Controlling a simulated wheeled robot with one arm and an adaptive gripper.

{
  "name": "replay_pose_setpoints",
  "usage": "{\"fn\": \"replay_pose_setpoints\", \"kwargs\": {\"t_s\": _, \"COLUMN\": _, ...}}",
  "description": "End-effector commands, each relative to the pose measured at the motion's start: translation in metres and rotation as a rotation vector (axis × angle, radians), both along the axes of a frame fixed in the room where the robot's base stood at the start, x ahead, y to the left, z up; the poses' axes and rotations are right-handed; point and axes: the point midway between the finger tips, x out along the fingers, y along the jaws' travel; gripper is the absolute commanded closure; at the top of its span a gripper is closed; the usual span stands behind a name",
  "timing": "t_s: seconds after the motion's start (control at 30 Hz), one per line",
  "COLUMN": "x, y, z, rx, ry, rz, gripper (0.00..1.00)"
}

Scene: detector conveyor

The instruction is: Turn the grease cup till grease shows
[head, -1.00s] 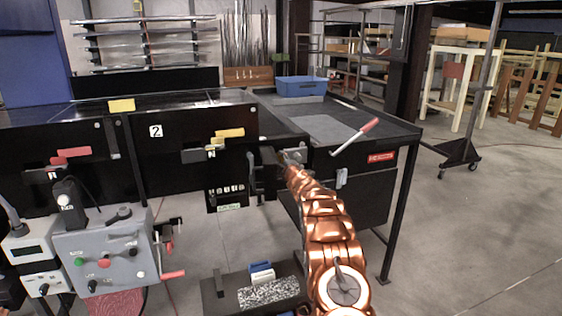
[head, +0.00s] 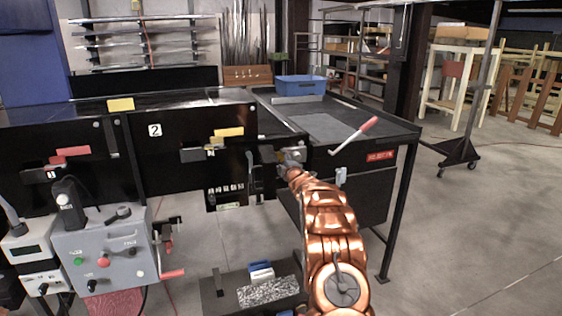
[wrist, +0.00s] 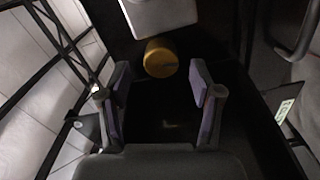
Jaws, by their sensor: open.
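In the wrist view a short yellow-brass cylinder, which looks like the grease cup (wrist: 160,57), sticks out below a pale block. My gripper (wrist: 161,82) is open, with its two fingers left and right of the cup's line. The cup lies just beyond the fingertips, roughly centred between them, with gaps on both sides. No grease can be made out on it. In the head view my copper arm reaches to the conveyor's dark end, and my gripper (head: 277,170) is small and dark there. The cup cannot be made out in the head view.
The black conveyor table (head: 385,127) carries a blue bin (head: 300,86). A lever with a red grip (head: 368,124) sticks out near my arm. A grey control box (head: 108,248) stands at lower left.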

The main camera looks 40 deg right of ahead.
Motion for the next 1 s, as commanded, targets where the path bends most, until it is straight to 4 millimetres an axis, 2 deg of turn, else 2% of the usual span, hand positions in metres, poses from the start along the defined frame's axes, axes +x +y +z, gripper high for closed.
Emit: {"fn": "replay_pose_setpoints", "kwargs": {"t_s": 1.0, "x": -0.083, "y": 0.029, "z": -0.002, "rx": 0.002, "ry": 0.003, "rz": 0.001, "gripper": 0.35}}
